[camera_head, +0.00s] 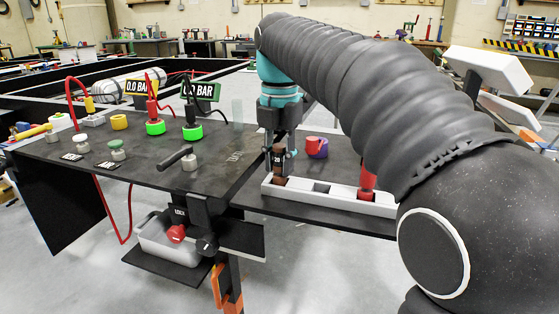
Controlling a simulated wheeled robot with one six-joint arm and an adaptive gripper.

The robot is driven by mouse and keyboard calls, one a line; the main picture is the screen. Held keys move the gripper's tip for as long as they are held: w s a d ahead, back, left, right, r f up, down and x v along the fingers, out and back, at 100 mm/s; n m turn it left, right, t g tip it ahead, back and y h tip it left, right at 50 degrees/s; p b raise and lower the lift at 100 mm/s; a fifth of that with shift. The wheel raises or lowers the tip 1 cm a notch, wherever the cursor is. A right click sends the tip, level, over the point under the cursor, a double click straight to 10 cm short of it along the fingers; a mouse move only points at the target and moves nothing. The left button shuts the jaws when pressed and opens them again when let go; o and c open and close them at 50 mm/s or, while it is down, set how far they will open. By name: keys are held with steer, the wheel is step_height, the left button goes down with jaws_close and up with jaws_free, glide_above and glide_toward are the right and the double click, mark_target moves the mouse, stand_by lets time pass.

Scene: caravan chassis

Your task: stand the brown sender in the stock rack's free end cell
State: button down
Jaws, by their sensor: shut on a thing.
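The brown sender (279,180) is upright in my gripper (279,155), at the left end of the white stock rack (340,202). Its lower end is at or just in the left end cell. I cannot tell whether it rests on the cell's floor. The fingers are shut on its upper part and hide some of it. The rack's middle cell (321,188) shows as a dark empty opening. A red sender (367,182) stands upright in the rack's right part, partly beside my arm.
A red and purple cup-like piece (317,148) sits behind the rack. The black table (130,165) at left carries gauges with green bases (192,132), knobs and a black lever (176,158). A grey tray (165,240) hangs below. My arm covers the right side.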

steer(key=shift+f, duration=0.15)
steer(key=c, duration=0.9)
jaws_free()
step_height(320, 180, up, 12)
steer(key=p, duration=0.3)
steer(key=shift+r+p, duration=0.2)
steer(key=shift+p, duration=0.1)
steer(key=shift+s, duration=0.1)
